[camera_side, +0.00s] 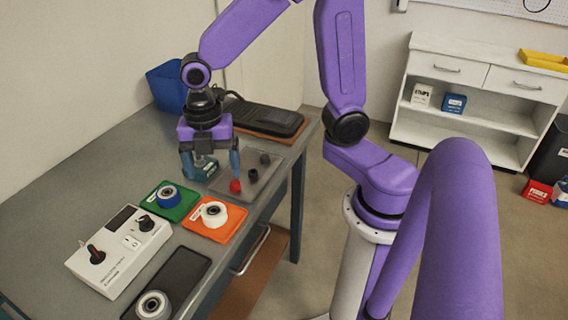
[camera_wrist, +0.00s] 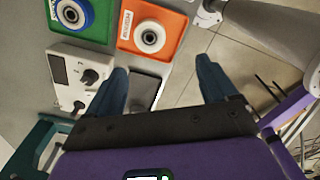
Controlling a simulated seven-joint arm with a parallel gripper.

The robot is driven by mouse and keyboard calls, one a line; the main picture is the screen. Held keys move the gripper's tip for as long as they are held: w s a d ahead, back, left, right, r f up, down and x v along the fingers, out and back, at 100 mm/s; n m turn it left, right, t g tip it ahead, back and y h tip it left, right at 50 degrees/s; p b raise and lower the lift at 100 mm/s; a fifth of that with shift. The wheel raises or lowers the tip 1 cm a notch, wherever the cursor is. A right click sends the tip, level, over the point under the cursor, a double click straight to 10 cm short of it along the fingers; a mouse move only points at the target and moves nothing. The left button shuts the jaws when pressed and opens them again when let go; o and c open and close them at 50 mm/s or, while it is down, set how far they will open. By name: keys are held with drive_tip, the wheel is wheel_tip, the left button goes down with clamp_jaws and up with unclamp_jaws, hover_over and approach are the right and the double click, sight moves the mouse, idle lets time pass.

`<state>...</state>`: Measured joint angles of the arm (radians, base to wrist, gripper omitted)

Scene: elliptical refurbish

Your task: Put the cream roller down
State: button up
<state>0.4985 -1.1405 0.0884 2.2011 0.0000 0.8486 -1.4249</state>
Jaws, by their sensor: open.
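A cream-white roller (camera_side: 213,213) with a dark centre lies flat on the orange tray (camera_side: 229,232). It also shows in the wrist view (camera_wrist: 150,37), on the orange tray (camera_wrist: 176,22). A second pale roller (camera_side: 153,305) lies on the dark pad (camera_side: 180,271) at the front; which of the two is meant by cream is not certain. My gripper (camera_side: 211,170) is open and empty, above the table beyond the orange tray and apart from both rollers. Its spread fingers (camera_wrist: 162,68) show nothing between them in the wrist view.
A blue-rimmed roller (camera_side: 168,196) lies on a green tray (camera_side: 176,207). A white control box (camera_side: 118,250) with knobs stands at left.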

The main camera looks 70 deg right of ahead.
drive_tip(key=s+d+r+m, duration=0.1)
drive_tip(key=s+d+m, duration=0.1)
drive_tip(key=s+m, duration=0.3)
drive_tip(key=s+d+r+m, duration=0.1)
drive_tip(key=s+m, duration=0.5)
drive_tip(key=s, duration=0.6)
drive_tip(key=shift+s+d, duration=0.15)
drive_tip(key=shift+d, duration=0.65)
